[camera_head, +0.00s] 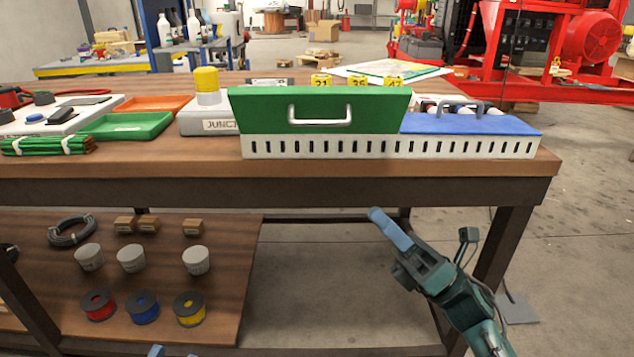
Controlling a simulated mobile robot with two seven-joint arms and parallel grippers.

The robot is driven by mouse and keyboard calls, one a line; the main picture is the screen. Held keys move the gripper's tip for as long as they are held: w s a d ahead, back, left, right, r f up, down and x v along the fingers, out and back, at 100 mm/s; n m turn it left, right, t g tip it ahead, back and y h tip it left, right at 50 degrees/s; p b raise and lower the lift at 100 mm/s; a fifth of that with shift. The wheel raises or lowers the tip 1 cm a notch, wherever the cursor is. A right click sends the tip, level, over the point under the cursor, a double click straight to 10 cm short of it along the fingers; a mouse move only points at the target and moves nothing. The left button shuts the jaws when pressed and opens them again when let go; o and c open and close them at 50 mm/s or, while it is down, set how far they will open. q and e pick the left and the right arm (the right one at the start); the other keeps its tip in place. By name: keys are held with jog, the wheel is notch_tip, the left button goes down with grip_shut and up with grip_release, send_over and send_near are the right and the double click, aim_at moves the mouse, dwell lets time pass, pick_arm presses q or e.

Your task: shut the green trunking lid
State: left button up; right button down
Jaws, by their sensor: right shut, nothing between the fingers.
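The green trunking lid (262,112) stands raised at a steep angle on the left part of the white slotted trunking (330,147), its broad face and metal handle (320,115) toward me. The blue lid (460,125) beside it lies flat over the right part and has its own handle. My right gripper (378,216) is shut and empty, in front of the bench and below the top's front edge, well apart from the green lid. A small bluish piece at the bottom edge seems to be the tip of my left gripper (156,350); its jaws are mostly cut off.
The wooden bench top (210,160) has a thick front edge between my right gripper and the trunking. A junction box (206,120) with a yellow knob stands close left of the green lid. Yellow number tags (358,80) stand behind it. A lower shelf (225,250) holds spools and pots.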

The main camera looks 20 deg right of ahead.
jog(key=n, duration=0.1)
send_near(320, 124)
jog(key=x, duration=0.6)
jog(key=shift+w+a+f, duration=0.3)
